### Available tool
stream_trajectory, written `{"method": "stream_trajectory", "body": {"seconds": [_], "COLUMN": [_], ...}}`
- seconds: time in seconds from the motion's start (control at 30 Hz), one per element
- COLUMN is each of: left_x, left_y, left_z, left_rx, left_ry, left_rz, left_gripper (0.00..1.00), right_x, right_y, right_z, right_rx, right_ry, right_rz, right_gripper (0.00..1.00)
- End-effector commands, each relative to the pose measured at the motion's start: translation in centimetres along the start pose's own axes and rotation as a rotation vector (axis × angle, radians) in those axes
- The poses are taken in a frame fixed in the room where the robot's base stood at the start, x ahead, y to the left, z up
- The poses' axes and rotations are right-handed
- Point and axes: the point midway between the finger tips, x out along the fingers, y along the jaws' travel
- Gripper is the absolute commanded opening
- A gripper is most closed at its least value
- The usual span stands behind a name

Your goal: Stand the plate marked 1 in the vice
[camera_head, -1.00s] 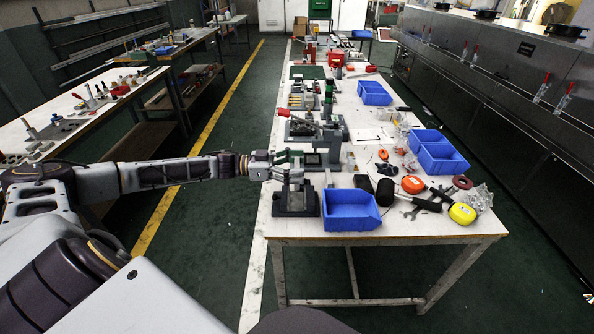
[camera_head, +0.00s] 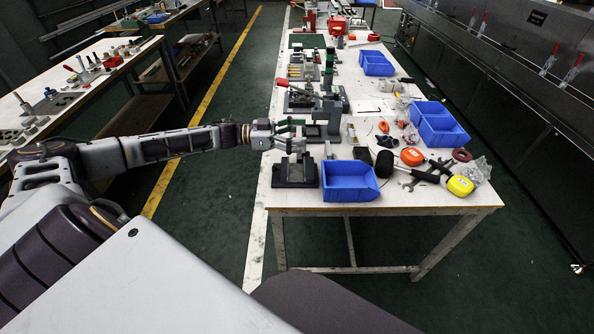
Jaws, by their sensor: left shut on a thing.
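My left gripper (camera_head: 298,134) reaches in from the left over the near left end of the bench. It is shut on a small grey plate-like piece (camera_head: 297,147), mostly hidden by the fingers. No number can be read on it. The dark grey vice (camera_head: 294,181) stands on the bench directly below the gripper. The piece is above or at the vice's top; I cannot tell whether it sits between the jaws. My right gripper is not in view.
A blue bin (camera_head: 350,190) stands just right of the vice. A black mallet (camera_head: 386,163), orange and yellow tape measures and more blue bins lie to the right. The near bench edge is clear.

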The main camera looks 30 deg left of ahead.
Motion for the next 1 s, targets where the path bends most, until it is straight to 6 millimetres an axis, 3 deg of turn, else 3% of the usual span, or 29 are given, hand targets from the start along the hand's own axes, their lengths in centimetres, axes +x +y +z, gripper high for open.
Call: {"method": "stream_trajectory", "body": {"seconds": [0.27,0.7,1.0], "left_x": [0.0,0.1,0.0], "left_y": [0.0,0.0,0.0], "left_z": [0.2,5.3,6.2], "left_rx": [0.000,-0.001,0.000], "left_ry": [0.001,0.003,0.002], "left_rz": [0.000,0.000,0.001], "left_gripper": [0.44,0.44,0.44], "right_x": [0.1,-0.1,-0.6], "right_y": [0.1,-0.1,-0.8], "right_z": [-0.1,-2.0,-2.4], "right_rx": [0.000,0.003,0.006], "right_ry": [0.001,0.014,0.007], "right_rz": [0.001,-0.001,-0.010], "right_gripper": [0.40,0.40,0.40]}}
